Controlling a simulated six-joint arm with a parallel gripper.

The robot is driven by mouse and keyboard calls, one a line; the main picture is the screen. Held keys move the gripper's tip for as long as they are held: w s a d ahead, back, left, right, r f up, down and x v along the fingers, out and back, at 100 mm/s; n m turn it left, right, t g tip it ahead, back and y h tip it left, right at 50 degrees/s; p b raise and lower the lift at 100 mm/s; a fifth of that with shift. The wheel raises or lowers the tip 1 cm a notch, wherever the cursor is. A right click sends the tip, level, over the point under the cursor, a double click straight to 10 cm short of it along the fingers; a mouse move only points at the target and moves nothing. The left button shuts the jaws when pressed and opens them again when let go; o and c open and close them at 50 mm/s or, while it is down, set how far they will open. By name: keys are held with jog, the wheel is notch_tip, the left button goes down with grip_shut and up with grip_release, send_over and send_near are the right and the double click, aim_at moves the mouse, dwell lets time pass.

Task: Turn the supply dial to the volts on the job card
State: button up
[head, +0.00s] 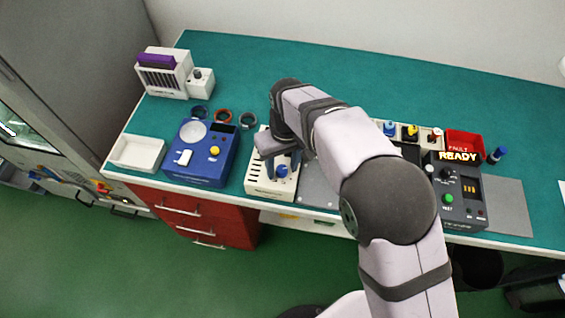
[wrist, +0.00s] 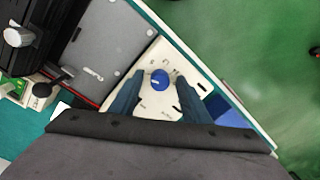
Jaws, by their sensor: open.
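The supply (head: 257,183) is a cream box at the front of the bench, with a blue dial (head: 282,171) on its top face. In the wrist view the dial (wrist: 160,79) is round and blue, with a pale mark whose setting I cannot read. My gripper (head: 284,163) points down over the supply. Its two dark blue fingers are open, one on each side of the dial in the wrist view (wrist: 159,82). I cannot tell whether they touch it. No readable job card shows.
A blue unit (head: 205,165) with a yellow knob stands left of the supply, beside a white tray (head: 137,152). A grey plate (wrist: 110,50) lies on the supply's other side. A black tester (head: 462,205) reading READY stands at right.

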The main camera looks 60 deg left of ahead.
jog(key=c, duration=1)
jog(key=shift+c, duration=0.2)
jog(key=shift+m, duration=0.5)
jog(key=m, duration=0.3)
jog(key=shift+m, duration=0.4)
jog(key=m, duration=0.4)
jog(key=shift+s, duration=0.1)
jog(key=m, duration=0.5)
jog(key=shift+a+t, duration=0.1)
jog(key=shift+t, duration=0.2)
jog(key=shift+m, duration=2)
jog(key=shift+r, duration=0.1)
